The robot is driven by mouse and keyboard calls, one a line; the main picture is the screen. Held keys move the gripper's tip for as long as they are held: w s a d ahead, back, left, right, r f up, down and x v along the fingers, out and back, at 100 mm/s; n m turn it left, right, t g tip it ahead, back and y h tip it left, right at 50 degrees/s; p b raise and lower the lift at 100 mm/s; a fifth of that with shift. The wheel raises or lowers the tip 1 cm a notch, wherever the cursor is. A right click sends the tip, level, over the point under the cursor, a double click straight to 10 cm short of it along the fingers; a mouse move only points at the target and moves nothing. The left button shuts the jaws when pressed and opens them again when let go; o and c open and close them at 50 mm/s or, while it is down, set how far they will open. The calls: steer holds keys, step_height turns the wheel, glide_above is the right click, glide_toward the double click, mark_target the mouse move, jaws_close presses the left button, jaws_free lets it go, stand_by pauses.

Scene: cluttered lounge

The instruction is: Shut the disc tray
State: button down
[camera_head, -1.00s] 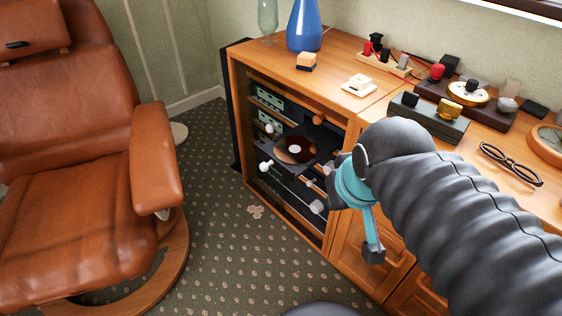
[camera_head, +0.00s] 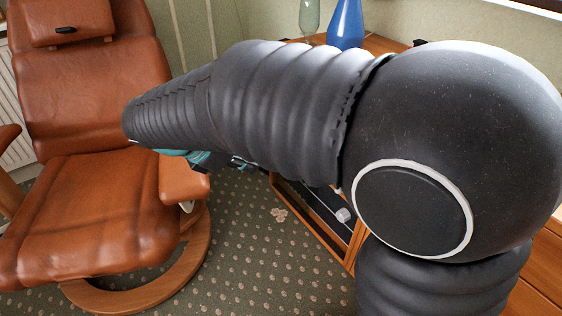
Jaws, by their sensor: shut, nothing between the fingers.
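The disc tray is hidden in the current view behind my own dark arm, which stretches across the picture. Only the lower part of the wooden media cabinet (camera_head: 298,205) shows below the arm, with a pale round knob (camera_head: 343,215) at its dark front. My gripper (camera_head: 243,163) shows only as a small dark piece under the arm, beside a teal part, left of the cabinet's visible part. It is shut and empty. Most of it is covered by the arm, so I cannot tell its distance from the tray.
A brown leather armchair (camera_head: 95,190) with a round wooden base stands at the left, close to my arm's end. Patterned carpet (camera_head: 245,255) lies free between chair and cabinet. A blue vase (camera_head: 346,25) and a glass vase (camera_head: 309,15) stand on the cabinet top.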

steer(key=w+d+f+n+b, duration=0.1)
steer(key=w+d+f, duration=0.5)
steer(key=d+f, duration=0.1)
steer(key=shift+w+d+f, duration=0.15)
steer(key=shift+w+f, duration=0.05)
stand_by(0.4)
stand_by(0.4)
